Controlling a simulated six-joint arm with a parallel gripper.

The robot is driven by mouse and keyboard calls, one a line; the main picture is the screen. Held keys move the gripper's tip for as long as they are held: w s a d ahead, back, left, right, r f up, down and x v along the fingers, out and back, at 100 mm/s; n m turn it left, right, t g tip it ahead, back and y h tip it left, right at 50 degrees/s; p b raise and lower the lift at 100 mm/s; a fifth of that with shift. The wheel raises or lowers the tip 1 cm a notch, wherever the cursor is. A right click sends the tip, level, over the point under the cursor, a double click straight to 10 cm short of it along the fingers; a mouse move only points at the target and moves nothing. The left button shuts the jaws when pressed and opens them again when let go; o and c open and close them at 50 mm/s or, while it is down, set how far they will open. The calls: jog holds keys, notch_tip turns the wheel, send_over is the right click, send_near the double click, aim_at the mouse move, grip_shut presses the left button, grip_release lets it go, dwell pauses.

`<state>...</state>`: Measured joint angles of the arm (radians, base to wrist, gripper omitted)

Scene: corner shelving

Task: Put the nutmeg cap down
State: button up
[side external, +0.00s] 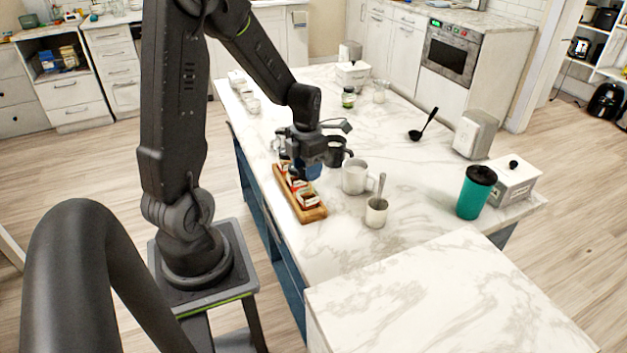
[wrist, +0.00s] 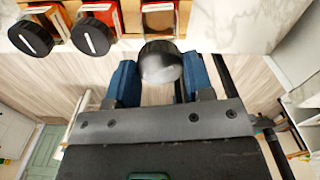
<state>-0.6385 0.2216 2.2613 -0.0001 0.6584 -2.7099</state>
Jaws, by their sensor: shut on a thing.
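My gripper (wrist: 161,78) has blue fingers, and they are shut on a dark round cap (wrist: 161,62) with a grey, shiny face. Two neighbouring red containers have black caps with a white stripe (wrist: 92,37) (wrist: 31,38). In the side view my gripper (side external: 308,168) is low beside the wooden tray (side external: 314,214) of small red containers (side external: 308,199). The held cap is hidden there.
A dark mug (side external: 335,151), a white mug (side external: 354,178) and a cup with a spoon (side external: 376,213) stand close to the right of the tray. A teal tumbler (side external: 475,195) and a white box (side external: 515,184) are farther right. The marble counter (side external: 430,170) has bare space between.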

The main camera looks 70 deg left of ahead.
jog(key=s+d+m, duration=0.2)
jog(key=s+m, duration=0.2)
jog(key=s, duration=0.1)
send_over(333, 237)
jog(key=shift+m, duration=0.4)
notch_tip(333, 237, down, 8)
jog(key=shift+r, duration=0.25)
jog(key=shift+f, duration=2)
jog(key=shift+f, duration=0.15)
jog(key=o, duration=1)
